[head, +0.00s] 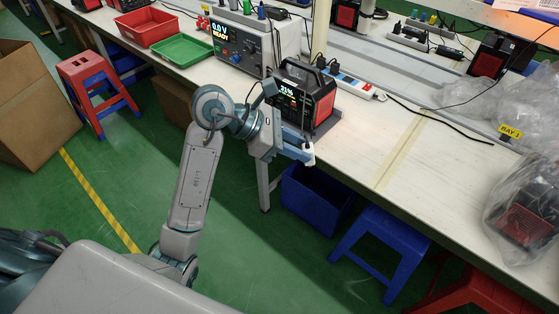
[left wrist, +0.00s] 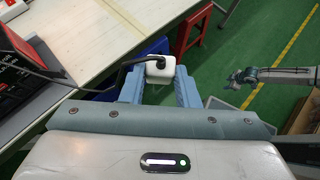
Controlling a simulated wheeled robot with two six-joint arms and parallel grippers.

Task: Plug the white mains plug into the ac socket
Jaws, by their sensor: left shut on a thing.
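My left gripper (head: 296,148) is shut on the white mains plug (left wrist: 160,68). In the left wrist view, the plug sits between the blue fingertips with its black cord leading off to the left. In the head view, the plug (head: 309,158) shows as a small pale block at the fingertips, apart from the power station. The black and red power station (head: 322,104) stands upright on the bench behind the gripper, its lit display facing my side. My arm hides part of its front, and I cannot make out the ac socket. My right gripper (left wrist: 246,78) shows small in the left wrist view.
The bench (head: 400,150) is clear right of the power station. A blue bin (head: 315,200) and blue stool (head: 382,248) stand below the front edge. A bagged unit (head: 525,215) lies at right.

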